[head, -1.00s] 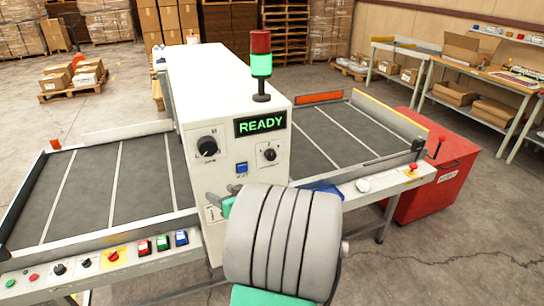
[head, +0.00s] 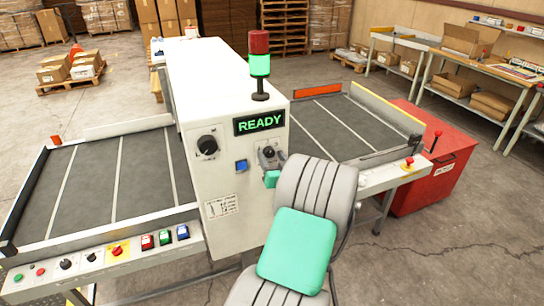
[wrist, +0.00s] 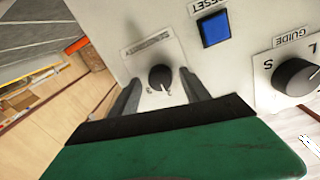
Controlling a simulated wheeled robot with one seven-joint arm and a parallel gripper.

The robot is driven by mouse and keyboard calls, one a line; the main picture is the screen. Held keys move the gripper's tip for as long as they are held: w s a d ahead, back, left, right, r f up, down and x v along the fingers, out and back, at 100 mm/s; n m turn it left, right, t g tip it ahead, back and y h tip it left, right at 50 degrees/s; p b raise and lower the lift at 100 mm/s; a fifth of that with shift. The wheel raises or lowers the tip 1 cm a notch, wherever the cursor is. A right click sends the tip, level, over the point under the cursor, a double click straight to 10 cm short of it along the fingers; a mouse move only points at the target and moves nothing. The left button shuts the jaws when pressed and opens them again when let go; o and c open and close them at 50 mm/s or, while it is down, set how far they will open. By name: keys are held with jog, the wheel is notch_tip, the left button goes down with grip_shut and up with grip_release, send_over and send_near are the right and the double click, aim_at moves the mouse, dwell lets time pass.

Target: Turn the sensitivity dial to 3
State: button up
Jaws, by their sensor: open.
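The sensitivity dial is a small black knob (head: 268,153) on a pale plate on the white machine's front, right of the blue button. In the wrist view, which is upside down, the dial (wrist: 160,76) shows between my two dark fingers, with a pale pointer mark toward the picture's bottom. My gripper (wrist: 160,82) is open, one finger on each side of the knob, with a gap visible on both sides. In the head view my gripper (head: 270,172) is at the dial, its fingers partly hidden by my arm.
The blue reset button (head: 241,166) is close on the left, and the larger guide dial (head: 208,145) is beyond it. The READY display (head: 260,123) sits just above. A conveyor (head: 340,128) extends to the right, with a red emergency knob (head: 408,161) on its edge.

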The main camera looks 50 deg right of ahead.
jog(key=shift+c, duration=0.4)
grip_shut()
jog(key=shift+m, duration=0.3)
jog(key=shift+f+m+b, duration=0.1)
jog(key=shift+m+b, duration=0.2)
jog(key=shift+m, duration=0.6)
jog(key=m, duration=0.9)
jog(key=shift+y, duration=0.4)
jog(key=shift+m, duration=0.3)
jog(key=shift+o, duration=0.4)
grip_release()
